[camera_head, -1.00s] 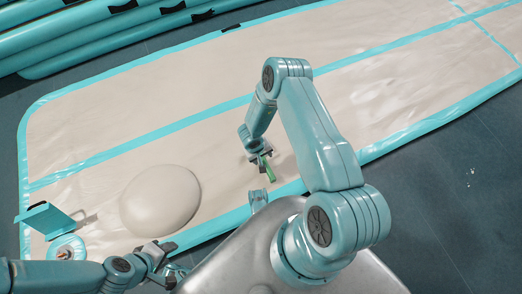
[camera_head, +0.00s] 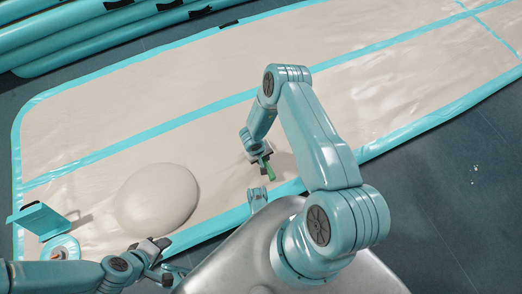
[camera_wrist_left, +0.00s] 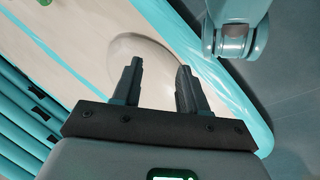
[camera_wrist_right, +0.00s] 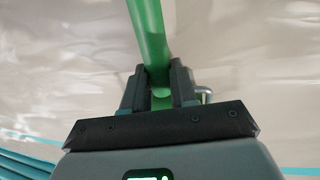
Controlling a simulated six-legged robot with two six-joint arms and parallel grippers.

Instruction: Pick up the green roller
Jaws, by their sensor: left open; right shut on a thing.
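The green roller (camera_head: 271,171) is held in my right gripper (camera_head: 262,158), above the beige mat in the head view. In the right wrist view a green bar of the roller (camera_wrist_right: 149,35) runs up from between the fingers of my right gripper (camera_wrist_right: 160,88), which are shut on it. A bit of metal shows beside the right finger. My left gripper (camera_head: 161,248) is at the lower left in the head view, near the mat's edge. In the left wrist view my left gripper (camera_wrist_left: 158,85) is open with nothing between its fingers.
The beige mat (camera_head: 330,105) with teal stripes covers most of the floor. A round beige bump (camera_head: 155,200) rises from it. A teal upright panel (camera_head: 38,219) and a round teal-rimmed object (camera_head: 61,247) stand at the left. Teal inflatable tubes (camera_head: 60,40) lie at the back left.

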